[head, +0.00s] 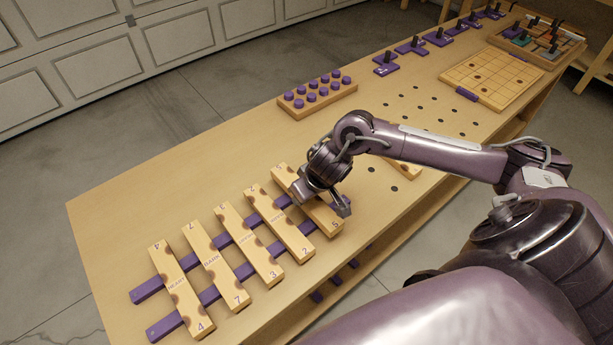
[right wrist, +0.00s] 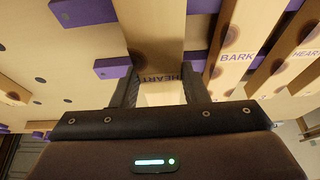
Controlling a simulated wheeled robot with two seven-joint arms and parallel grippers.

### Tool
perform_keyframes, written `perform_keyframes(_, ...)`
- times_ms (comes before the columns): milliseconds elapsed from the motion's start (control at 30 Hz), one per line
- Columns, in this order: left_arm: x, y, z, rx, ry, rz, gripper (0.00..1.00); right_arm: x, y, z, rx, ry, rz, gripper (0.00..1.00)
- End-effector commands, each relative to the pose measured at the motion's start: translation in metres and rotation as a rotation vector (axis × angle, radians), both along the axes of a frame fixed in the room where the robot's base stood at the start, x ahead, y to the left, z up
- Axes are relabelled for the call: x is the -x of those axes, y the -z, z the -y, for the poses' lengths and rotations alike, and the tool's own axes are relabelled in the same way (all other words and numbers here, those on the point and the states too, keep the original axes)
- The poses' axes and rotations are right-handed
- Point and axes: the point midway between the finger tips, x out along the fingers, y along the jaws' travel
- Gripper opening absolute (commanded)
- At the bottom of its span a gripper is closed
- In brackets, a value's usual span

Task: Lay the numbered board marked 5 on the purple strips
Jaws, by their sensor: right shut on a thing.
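The board marked 5 (head: 327,221) is light wood with brown patches. It lies across the right end of the two purple strips (head: 154,287), beside the board marked 2 (head: 291,237). My right gripper (head: 322,203) is shut on board 5 near its middle. In the right wrist view, my right gripper's fingers (right wrist: 163,85) flank the board (right wrist: 158,25), which has the word HEART on it. Purple strip ends (right wrist: 112,68) show on both sides of it. I cannot tell whether the board touches the strips. My left gripper is not in view.
Boards marked 3 (head: 249,244), 7 (head: 216,264) and 4 (head: 181,290) lie across the strips to the left. A block with purple knobs (head: 317,97), a grid board (head: 490,77) and a tile tray (head: 545,42) stand farther back. The bench's left side is clear.

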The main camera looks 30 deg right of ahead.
Motion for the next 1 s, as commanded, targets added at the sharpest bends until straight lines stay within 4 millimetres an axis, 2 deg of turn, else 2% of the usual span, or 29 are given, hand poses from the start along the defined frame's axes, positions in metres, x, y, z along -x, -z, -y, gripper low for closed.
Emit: perform_keyframes(1000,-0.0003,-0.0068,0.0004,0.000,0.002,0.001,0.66,-0.0006,0.0033,0.0004,0.000,0.001,0.002,0.14)
